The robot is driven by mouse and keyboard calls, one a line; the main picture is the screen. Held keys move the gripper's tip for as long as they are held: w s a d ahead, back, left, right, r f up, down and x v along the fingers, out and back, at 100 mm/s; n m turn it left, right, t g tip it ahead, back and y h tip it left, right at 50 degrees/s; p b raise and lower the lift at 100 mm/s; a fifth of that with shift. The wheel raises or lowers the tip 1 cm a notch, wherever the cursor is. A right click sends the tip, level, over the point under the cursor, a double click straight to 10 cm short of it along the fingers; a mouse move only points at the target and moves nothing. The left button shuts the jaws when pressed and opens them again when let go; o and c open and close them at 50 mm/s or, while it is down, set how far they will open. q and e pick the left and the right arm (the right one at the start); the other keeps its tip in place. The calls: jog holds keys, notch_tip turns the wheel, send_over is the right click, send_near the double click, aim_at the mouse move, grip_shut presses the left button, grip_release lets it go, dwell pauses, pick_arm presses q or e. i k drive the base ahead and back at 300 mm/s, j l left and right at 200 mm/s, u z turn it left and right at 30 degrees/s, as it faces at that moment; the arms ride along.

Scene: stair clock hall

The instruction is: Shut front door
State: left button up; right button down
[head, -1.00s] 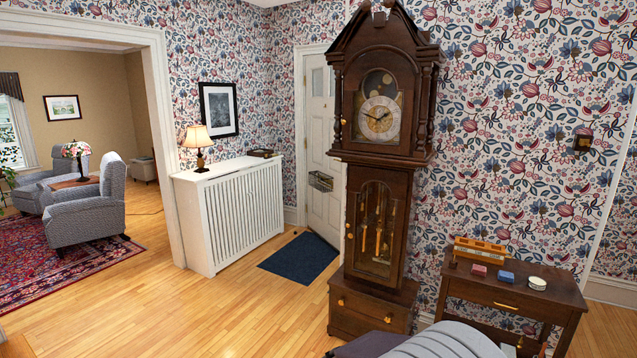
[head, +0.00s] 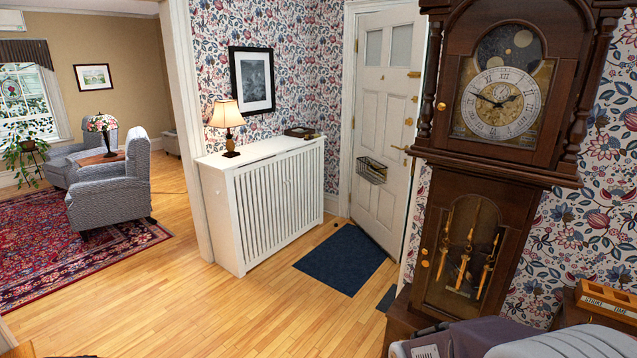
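The white front door (head: 382,130) stands right of centre in the head view, beyond the corner of the papered walls. Its bottom edge slants out from the frame at a steeper angle than the wall, so it appears ajar into the hall. A wire basket (head: 371,170) hangs on its face. A brass lever handle (head: 399,149) and a lock plate sit near its right edge. The clock partly hides the area right of the door. Neither of my grippers is in view.
A tall clock (head: 470,200) stands close at right. A dark blue mat (head: 341,259) lies before the door. A white radiator cover (head: 270,205) with a lamp (head: 227,122) lines the left wall. The wood floor (head: 235,315) in front is clear. An armchair (head: 112,190) stands at left.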

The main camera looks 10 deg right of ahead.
aim_at(393, 42)
jog(key=i, duration=0.75)
jog(key=i+u, duration=0.1)
jog(key=i, duration=0.7)
jog(key=i+l, duration=0.15)
jog(key=i, duration=0.6)
jog(key=i+l+u, duration=0.1)
jog(key=i, duration=0.65)
jog(key=i+l, duration=0.15)
jog(key=i, duration=0.65)
jog(key=i+l, duration=0.3)
jog(key=l, duration=0.2)
jog(key=i+l+z, duration=0.1)
jog(key=i+l, duration=0.2)
jog(key=l, duration=0.2)
jog(key=i+l, duration=0.3)
jog(key=l, duration=0.2)
jog(key=l+z, duration=0.55)
jog(key=l, duration=0.2)
